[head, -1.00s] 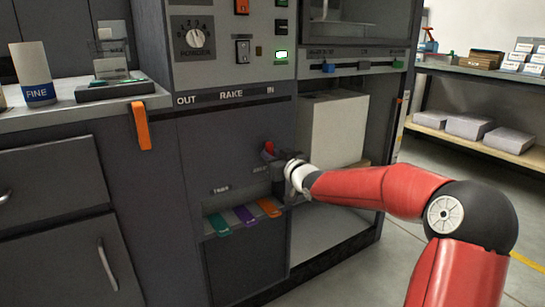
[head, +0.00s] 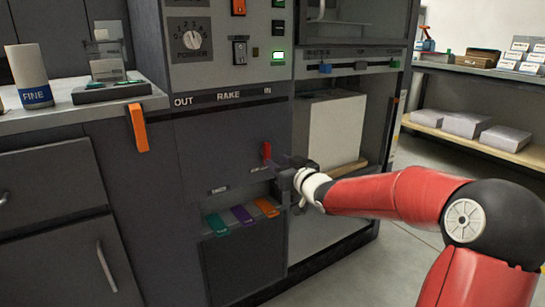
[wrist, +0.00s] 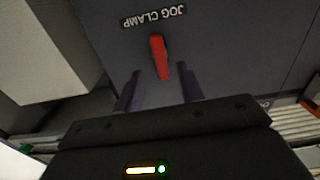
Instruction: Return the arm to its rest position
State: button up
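My gripper (head: 281,165) is in front of the dark machine panel, at the end of my red arm. In the wrist view my gripper (wrist: 159,88) has its two dark fingers apart with nothing between the tips. A red lever (head: 266,150) sticks out of the panel just left of the fingertips in the head view. In the wrist view the lever (wrist: 158,57) lies ahead of the gap, beside the upside-down label JOG CLAMP (wrist: 153,17). The fingers look clear of it. The arm is stretched out toward the machine.
Green, purple and orange tabs (head: 242,214) sit on a ledge below the gripper. A pale block (head: 334,130) stands in the open bay to the right. A counter with a FINE canister (head: 29,77) is at left. A shelf (head: 470,140) stands at far right above open floor.

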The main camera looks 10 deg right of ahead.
jog(key=shift+v, duration=1.25)
jog(key=shift+a, duration=0.1)
jog(key=s+a+m+g+h+p, duration=0.1)
jog(key=s+g, duration=0.3)
jog(key=s, duration=0.8)
jog(key=s+a+f+m+g+h+p, duration=0.1)
jog(key=s+a+g+h+p, duration=0.1)
jog(key=s, duration=1)
jog(key=s+a+f+m+g+h+p, duration=0.1)
jog(key=s+g, duration=0.4)
jog(key=s, duration=0.8)
jog(key=shift+a+f+m+g+h+p, duration=0.3)
jog(key=shift+a+m+h+p, duration=0.1)
jog(key=shift+a+h+p, duration=0.5)
jog(key=shift+w+a+r, duration=0.1)
